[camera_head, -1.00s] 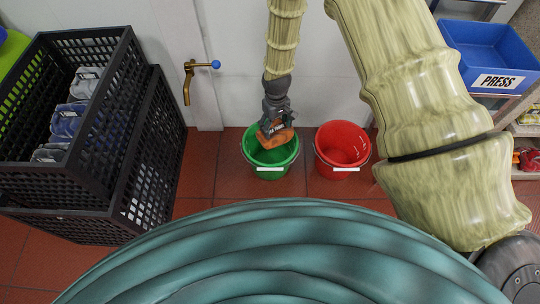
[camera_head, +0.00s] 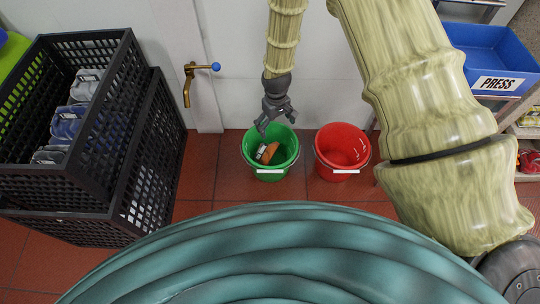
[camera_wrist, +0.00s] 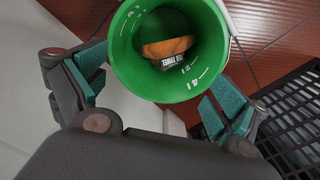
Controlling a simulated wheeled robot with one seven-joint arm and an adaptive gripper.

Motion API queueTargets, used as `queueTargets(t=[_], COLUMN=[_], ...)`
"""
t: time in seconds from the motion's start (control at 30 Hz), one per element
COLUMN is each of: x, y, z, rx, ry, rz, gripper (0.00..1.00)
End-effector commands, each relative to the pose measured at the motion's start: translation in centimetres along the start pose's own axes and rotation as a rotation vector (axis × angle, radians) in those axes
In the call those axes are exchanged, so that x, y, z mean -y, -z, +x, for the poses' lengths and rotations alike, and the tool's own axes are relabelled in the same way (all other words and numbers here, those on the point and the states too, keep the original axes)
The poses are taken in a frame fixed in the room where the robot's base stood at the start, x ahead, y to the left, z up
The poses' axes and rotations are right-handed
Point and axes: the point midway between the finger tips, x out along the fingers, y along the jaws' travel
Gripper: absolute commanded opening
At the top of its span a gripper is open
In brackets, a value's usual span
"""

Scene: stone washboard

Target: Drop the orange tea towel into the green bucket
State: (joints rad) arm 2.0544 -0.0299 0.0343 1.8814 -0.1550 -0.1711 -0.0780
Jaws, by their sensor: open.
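The orange tea towel (camera_head: 267,152) lies inside the green bucket (camera_head: 285,160), toward its left side in the head view. In the wrist view the towel (camera_wrist: 168,48), with a dark label, rests within the green bucket (camera_wrist: 125,52). My gripper (camera_head: 276,124) is above the bucket's mouth, open and empty, apart from the towel. In the wrist view its two fingers are spread wide on either side of the bucket's rim.
A red bucket (camera_head: 341,148) stands to the right of the green one. Black crates (camera_head: 118,150) with folded cloths stand at the left. A brass tap (camera_head: 189,85) is on the wall. A blue bin (camera_head: 488,52) marked PRESS is at the upper right.

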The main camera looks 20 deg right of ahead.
Motion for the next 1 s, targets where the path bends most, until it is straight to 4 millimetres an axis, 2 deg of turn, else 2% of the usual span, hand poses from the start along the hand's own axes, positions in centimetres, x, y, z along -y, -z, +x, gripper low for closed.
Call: queueTargets(t=[0.4, 0.6, 0.8, 1.0], x=[0.0, 0.0, 0.0, 0.0], y=[0.1, 0.0, 0.0, 0.0], z=[-6.5, -9.0, -10.3, -10.5], rx=[-0.002, -0.001, 0.0, 0.001], ry=[0.0, 0.0, 0.001, 0.001], rz=[0.001, 0.0, 0.0, 0.0], gripper=[0.97, 0.97, 0.97, 0.97])
